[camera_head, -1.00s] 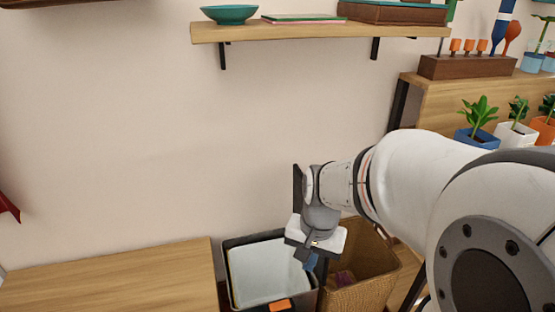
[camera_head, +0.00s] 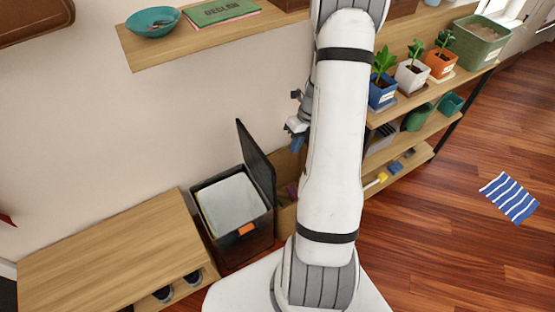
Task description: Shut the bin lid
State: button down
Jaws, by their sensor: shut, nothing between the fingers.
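The bin (camera_head: 246,243) is a dark box standing on the floor right of the low wooden bench. A pale sheet or liner fills its open top, and an orange tab (camera_head: 246,229) shows on its front rim. Its dark lid (camera_head: 257,163) is open, standing steeply along the bin's right side and leaning a little left at the top. My gripper (camera_head: 298,143) is just right of the lid's upper part in the picture, above the wicker basket. Its blue fingertips are together and hold nothing. My arm hides part of the gripper's surroundings; I cannot tell whether it touches the lid.
A wicker basket (camera_head: 287,215) stands close against the bin's right side, partly behind my arm. The wooden bench (camera_head: 110,252) is at left, with shoes under it. A wall shelf (camera_head: 190,47) hangs above. A plant shelf (camera_head: 412,103) stands at right; open floor lies beyond.

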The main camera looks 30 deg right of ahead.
jog(key=shift+s+a+f+b, duration=0.1)
jog(key=shift+a+f, duration=1.1)
jog(key=shift+f, duration=0.45)
jog(key=shift+a+f+b, duration=0.15)
jog(key=shift+a+f, duration=1.05)
jog(key=shift+f, duration=0.45)
jog(key=shift+s+a+f+b, duration=0.1)
jog(key=shift+a+f, duration=1.1)
jog(key=shift+f, duration=0.45)
